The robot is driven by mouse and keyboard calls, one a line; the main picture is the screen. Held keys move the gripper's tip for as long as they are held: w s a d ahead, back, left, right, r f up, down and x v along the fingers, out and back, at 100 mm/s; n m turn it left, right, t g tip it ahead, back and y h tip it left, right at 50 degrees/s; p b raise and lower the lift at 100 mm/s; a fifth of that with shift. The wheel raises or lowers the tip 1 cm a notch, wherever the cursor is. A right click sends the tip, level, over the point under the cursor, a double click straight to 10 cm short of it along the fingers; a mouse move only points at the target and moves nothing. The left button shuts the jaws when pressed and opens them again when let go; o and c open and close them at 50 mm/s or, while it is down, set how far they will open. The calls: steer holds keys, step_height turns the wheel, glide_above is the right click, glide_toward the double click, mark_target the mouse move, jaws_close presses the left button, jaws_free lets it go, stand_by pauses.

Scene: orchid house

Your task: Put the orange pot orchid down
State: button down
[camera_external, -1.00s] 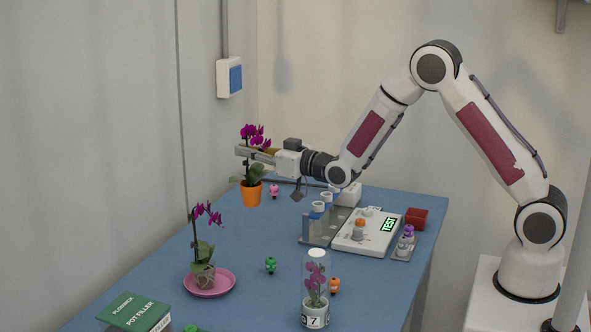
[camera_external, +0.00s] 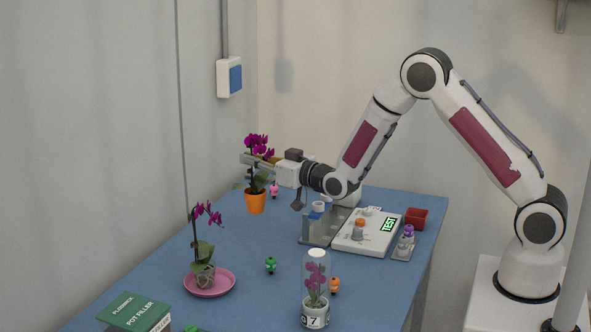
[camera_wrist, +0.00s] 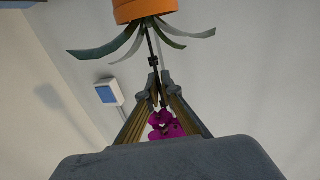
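The orange pot orchid has magenta flowers, green leaves and an orange pot (camera_external: 255,203). It is upright near the far left edge of the blue table. My gripper (camera_external: 258,160) reaches it from the right, with its fingers level and shut on the stem between leaves and flowers. In the wrist view the fingertips (camera_wrist: 159,79) close around the thin dark stem. The orange pot (camera_wrist: 143,10) shows at the top of that view and the flowers (camera_wrist: 165,126) between the fingers. I cannot tell whether the pot's base touches the table.
A pink figure (camera_external: 274,190) stands close right of the pot. A tube rack (camera_external: 320,225) and a white device (camera_external: 366,233) stand further right. Another orchid on a pink saucer (camera_external: 222,287) and a glass-covered orchid (camera_external: 316,285) are nearer. The wall is close at left.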

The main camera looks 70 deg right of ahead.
mark_target(251, 174)
steer(key=shift+f, duration=2.05)
steer(key=shift+f, duration=2)
steer(key=c, duration=2.3)
jaws_free()
steer(key=shift+s+a, duration=0.4)
steer(key=shift+s, duration=1.55)
steer(key=shift+s+a, duration=0.4)
steer(key=shift+s, duration=1.6)
steer(key=shift+s+a, duration=0.4)
steer(key=shift+s, duration=1.55)
